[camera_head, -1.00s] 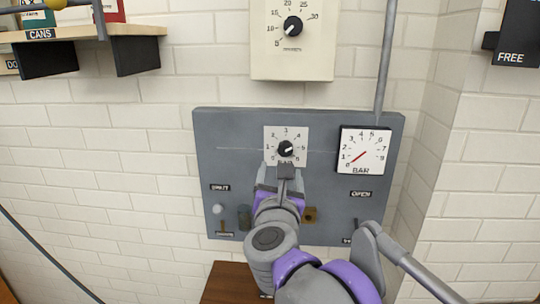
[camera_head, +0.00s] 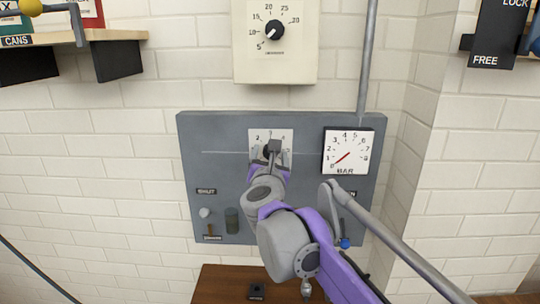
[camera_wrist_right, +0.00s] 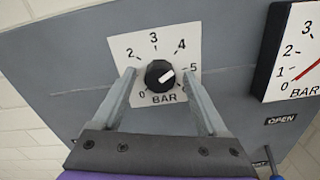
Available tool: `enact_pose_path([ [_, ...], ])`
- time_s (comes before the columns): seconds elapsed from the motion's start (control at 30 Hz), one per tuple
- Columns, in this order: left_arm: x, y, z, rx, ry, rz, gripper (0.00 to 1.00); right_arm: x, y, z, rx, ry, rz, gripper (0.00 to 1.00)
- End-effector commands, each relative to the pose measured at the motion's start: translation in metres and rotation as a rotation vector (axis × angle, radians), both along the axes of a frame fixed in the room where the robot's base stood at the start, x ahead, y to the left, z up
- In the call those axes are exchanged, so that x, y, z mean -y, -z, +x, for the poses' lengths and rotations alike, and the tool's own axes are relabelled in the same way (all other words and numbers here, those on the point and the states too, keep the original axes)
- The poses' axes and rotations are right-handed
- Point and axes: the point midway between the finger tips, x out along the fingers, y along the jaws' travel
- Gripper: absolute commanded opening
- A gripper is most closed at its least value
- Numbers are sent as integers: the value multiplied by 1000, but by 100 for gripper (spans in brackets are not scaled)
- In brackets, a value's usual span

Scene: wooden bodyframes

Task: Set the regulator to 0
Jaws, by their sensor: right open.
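The regulator is a black round knob (camera_wrist_right: 159,73) on a white dial plate (camera_wrist_right: 125,44) marked 0 to 6 BAR. My right gripper (camera_wrist_right: 159,72) is open, with one finger on each side of the knob and small gaps visible. In the head view, my right gripper (camera_head: 271,150) reaches the dial plate (camera_head: 286,135) from below and hides most of the knob.
Another dial (camera_head: 274,30) is above. Small controls (camera_head: 232,220) sit lower left. A pipe (camera_head: 368,60) rises above the gauge.

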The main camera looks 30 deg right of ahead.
Motion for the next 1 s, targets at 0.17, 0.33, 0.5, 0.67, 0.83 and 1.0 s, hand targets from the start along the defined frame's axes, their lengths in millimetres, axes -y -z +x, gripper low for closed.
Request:
enact_pose_path([
  [0.17,0,0,0,0,0,0,50,0,0,0,0,0,0,70],
  [0.33,0,0,0,0,0,0,50,0,0,0,0,0,0,40],
  [0.5,0,0,0,0,0,0,50,0,0,0,0,0,0,9],
  [0.67,0,0,0,0,0,0,50,0,0,0,-1,0,-1,0],
  [0.83,0,0,0,0,0,0,50,0,0,0,-9,0,-15,0],
  [1.0,0,-2,1,1,0,0,50,0,0,0,-41,0,-66,0],
])
